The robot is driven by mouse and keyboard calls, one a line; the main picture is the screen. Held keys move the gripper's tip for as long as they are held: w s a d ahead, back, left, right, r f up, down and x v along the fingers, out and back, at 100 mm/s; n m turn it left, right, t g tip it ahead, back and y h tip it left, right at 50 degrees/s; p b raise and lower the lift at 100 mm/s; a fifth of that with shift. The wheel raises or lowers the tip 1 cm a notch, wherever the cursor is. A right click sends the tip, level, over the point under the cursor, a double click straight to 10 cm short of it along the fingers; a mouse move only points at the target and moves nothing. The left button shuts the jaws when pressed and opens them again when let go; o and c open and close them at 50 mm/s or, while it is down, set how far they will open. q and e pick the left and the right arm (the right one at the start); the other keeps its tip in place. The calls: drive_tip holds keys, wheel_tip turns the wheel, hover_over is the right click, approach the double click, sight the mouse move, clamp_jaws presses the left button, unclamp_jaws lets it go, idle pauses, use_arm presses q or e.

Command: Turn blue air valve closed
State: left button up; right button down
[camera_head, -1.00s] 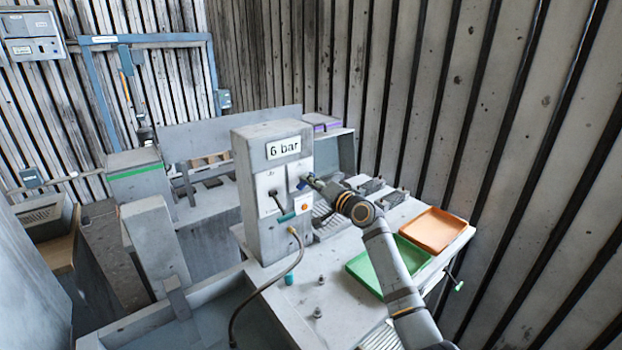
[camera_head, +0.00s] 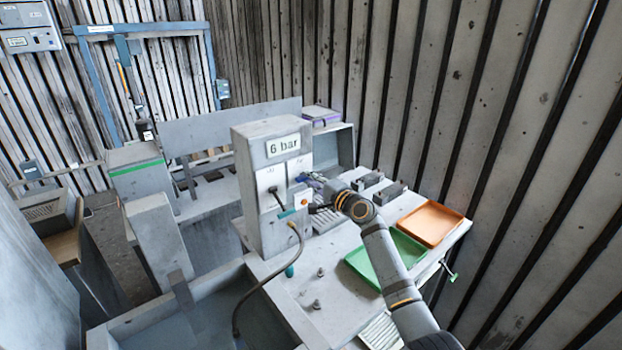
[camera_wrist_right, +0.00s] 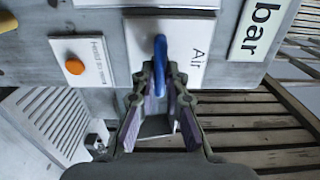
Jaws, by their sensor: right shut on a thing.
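The blue air valve handle (camera_wrist_right: 160,60) sits on a white plate marked "Air" (camera_wrist_right: 190,50) in the right wrist view. My right gripper (camera_wrist_right: 160,82) has its two fingertips closed around the handle's near end. In the head view my right gripper (camera_head: 318,194) is at the front face of the grey "6 bar" housing (camera_head: 262,170), and the handle is too small there to judge its angle. My left gripper is in neither view.
An orange button (camera_wrist_right: 74,67) on a white plate is beside the valve. A dark hose (camera_head: 262,285) hangs below the housing. A green tray (camera_head: 412,247) and an orange tray (camera_head: 431,224) lie on the bench to the right, the green one partly behind my forearm.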

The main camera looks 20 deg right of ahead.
idle(0.3)
drive_tip(key=c, duration=1.4)
unclamp_jaws()
drive_tip(key=v, duration=1.2)
